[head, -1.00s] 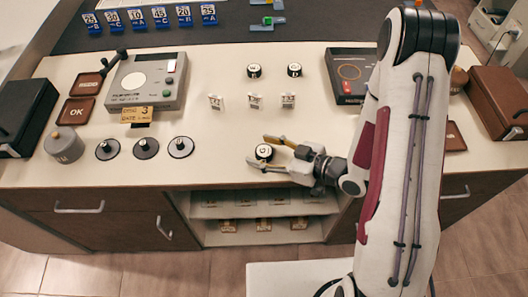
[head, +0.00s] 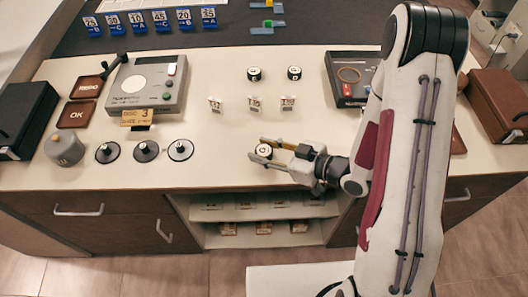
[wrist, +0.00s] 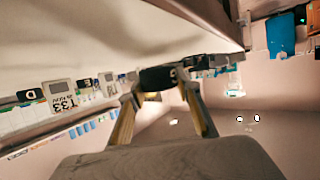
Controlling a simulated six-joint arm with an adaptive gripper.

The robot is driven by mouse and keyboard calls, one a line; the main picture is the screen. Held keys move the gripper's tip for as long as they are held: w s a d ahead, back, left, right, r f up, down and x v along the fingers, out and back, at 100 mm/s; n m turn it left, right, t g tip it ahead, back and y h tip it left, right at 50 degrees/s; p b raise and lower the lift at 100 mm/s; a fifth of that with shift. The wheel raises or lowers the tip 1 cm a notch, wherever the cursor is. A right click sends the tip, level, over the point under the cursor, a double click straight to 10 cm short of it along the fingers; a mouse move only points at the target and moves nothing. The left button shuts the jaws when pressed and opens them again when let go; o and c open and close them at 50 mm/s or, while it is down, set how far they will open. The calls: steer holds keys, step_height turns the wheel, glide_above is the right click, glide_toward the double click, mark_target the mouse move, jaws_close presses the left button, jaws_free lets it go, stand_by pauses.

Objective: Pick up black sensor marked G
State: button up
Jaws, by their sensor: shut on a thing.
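The black sensor marked G (head: 264,150) is a small black cylinder with a white top bearing a dark letter. It sits between the fingertips of my gripper (head: 262,149), near the front of the cream counter. My gripper is shut on it, one finger on each side. In the wrist view the sensor (wrist: 158,78) shows as a dark cylinder held at the finger ends. The pictures do not clearly show whether it is clear of the counter.
Two similar black sensors (head: 254,73) (head: 294,73) stand farther back. Several small white tags (head: 254,104) stand behind my gripper. A grey device (head: 146,84) and several round black-based pieces (head: 146,151) are at left. A dark device (head: 350,90) is at right.

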mark_target(264, 150)
steer(key=shift+r, duration=4.1)
